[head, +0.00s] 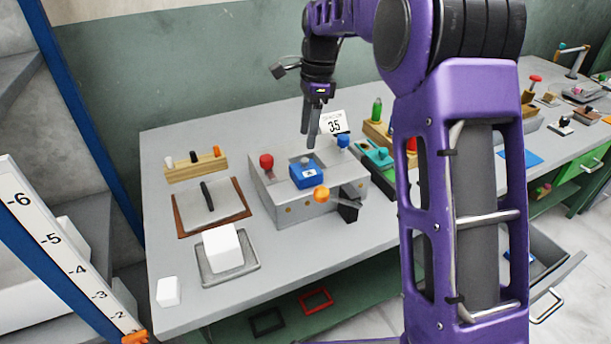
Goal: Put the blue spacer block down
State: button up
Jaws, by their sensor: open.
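The blue spacer block (305,181), with a small white label on its front, rests on the grey press box (268,196) on the table. My gripper (309,141) is above and just behind the block, with its fingers pointing down. It is open and looks empty, and its fingertips appear apart from the block. The block's underside is hidden, so how it sits on the box cannot be told.
The box carries a red knob (266,160), a blue knob (343,141) and an orange ball lever (321,194). A white foam block (222,247) sits on a grey tray (228,277). My arm hides the table's middle right.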

aim_at(305, 159)
jog(key=shift+a+f+b, duration=0.15)
jog(key=shift+f, duration=1.6)
jog(key=shift+a+f+b, duration=0.1)
jog(key=shift+f+b, duration=0.05)
jog(key=shift+f, duration=1.55)
grip_shut()
jog(key=shift+r, duration=0.1)
